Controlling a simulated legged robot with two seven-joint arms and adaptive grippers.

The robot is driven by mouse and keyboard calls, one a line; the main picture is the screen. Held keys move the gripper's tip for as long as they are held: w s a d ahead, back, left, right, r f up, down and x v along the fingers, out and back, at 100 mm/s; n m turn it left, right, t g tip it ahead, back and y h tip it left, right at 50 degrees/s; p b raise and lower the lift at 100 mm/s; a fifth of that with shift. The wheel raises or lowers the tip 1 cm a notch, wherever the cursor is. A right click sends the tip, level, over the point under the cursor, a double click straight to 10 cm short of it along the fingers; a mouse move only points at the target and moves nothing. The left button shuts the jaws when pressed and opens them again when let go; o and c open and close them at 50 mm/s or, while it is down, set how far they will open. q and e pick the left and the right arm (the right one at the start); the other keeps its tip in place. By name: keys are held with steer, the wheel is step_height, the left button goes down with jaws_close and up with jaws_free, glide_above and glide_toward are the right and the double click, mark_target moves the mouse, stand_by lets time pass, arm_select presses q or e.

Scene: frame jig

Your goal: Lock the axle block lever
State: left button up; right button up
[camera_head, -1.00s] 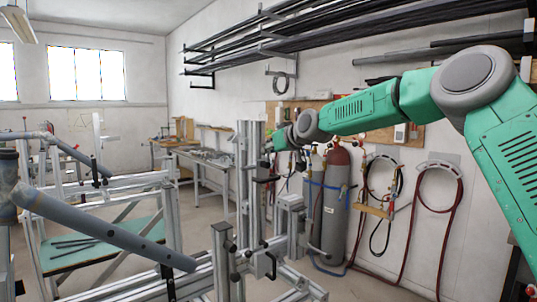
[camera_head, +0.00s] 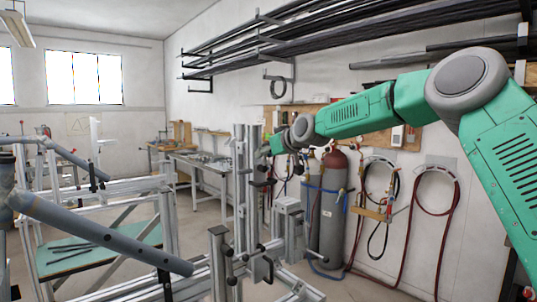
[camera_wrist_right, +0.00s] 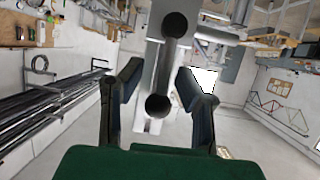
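The frame jig has upright aluminium posts (camera_head: 240,190) in the middle of the head view. Small black levers sit on it, one on the tall post (camera_head: 262,183) and one lower down (camera_head: 265,269). I cannot tell which is the axle block lever. My right gripper (camera_head: 271,147) is beside the upper part of the tall post, small and partly hidden. Contact cannot be told. My left gripper is not in view.
Grey tubes (camera_head: 100,236) lie across the jig at the left. Gas cylinders (camera_head: 333,205) and hoses stand by the right wall, behind the jig. A workbench (camera_head: 200,163) is at the back. Racks of dark bars (camera_head: 350,35) hang high on the wall.

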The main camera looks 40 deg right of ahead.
steer(key=v, duration=1.2)
steer(key=shift+d+f, duration=0.1)
